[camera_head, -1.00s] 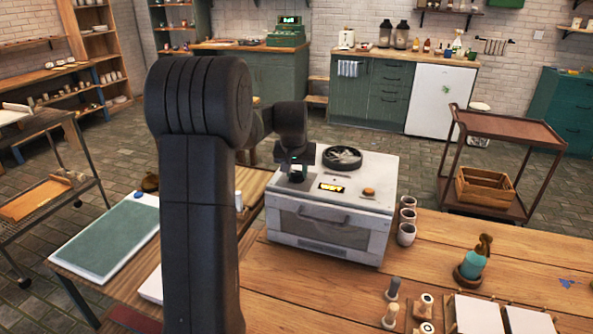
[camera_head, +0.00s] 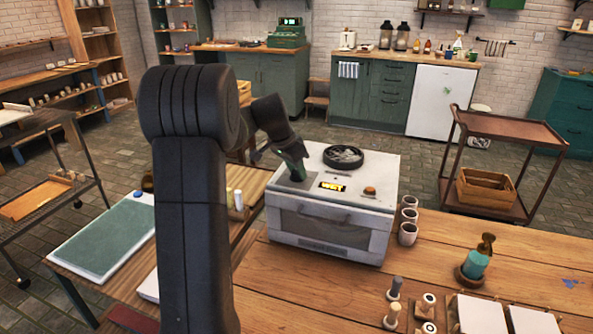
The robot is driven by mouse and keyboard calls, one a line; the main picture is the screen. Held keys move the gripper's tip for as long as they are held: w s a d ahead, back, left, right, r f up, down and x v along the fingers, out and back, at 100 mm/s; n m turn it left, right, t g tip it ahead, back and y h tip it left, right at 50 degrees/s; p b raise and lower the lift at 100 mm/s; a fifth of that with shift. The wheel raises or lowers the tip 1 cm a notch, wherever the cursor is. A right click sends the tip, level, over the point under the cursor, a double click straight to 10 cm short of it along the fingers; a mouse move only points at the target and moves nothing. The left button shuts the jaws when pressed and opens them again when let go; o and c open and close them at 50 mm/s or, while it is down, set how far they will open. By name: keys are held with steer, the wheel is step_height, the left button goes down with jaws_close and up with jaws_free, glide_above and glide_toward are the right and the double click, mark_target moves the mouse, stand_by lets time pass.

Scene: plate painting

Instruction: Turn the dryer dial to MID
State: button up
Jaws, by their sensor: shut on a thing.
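The dryer (camera_head: 330,228) is a white box with a front door and handle, standing on the wooden table. Its top carries a round black fan vent (camera_head: 343,157), a lit yellow display (camera_head: 332,186) that seems to read WET, and a small orange-brown knob (camera_head: 369,191). My gripper (camera_head: 297,177) is tilted down onto the top's left part, left of the display. It is shut on the dial, which the gripper hides almost wholly. The dial's pointer cannot be seen.
Several cups (camera_head: 408,233) stand close to the dryer's right side. A green mat (camera_head: 103,240) lies on the left table. The table in front of the dryer is clear.

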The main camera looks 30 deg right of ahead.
steer(key=m+g, duration=0.1)
steer(key=m, duration=0.1)
steer(key=m+g, duration=0.1)
steer(key=m, duration=0.2)
steer(key=shift+w+r+m+p, duration=0.1)
steer(key=shift+w+m+p, duration=0.05)
steer(key=shift+m+p, duration=0.2)
steer(key=m+g+p, duration=0.1)
steer(key=m, duration=0.1)
steer(key=m+g+y+p, duration=0.1)
steer(key=m, duration=0.2)
steer(key=shift+d+m, duration=0.1)
steer(key=shift+m, duration=0.15)
steer(key=shift+y, duration=0.3)
steer(key=shift+w, duration=0.1)
steer(key=o, duration=1)
steer(key=v, duration=1.3)
steer(key=shift+w+r+p, duration=0.1)
steer(key=shift+r+p, duration=0.15)
steer(key=shift+p, duration=0.15)
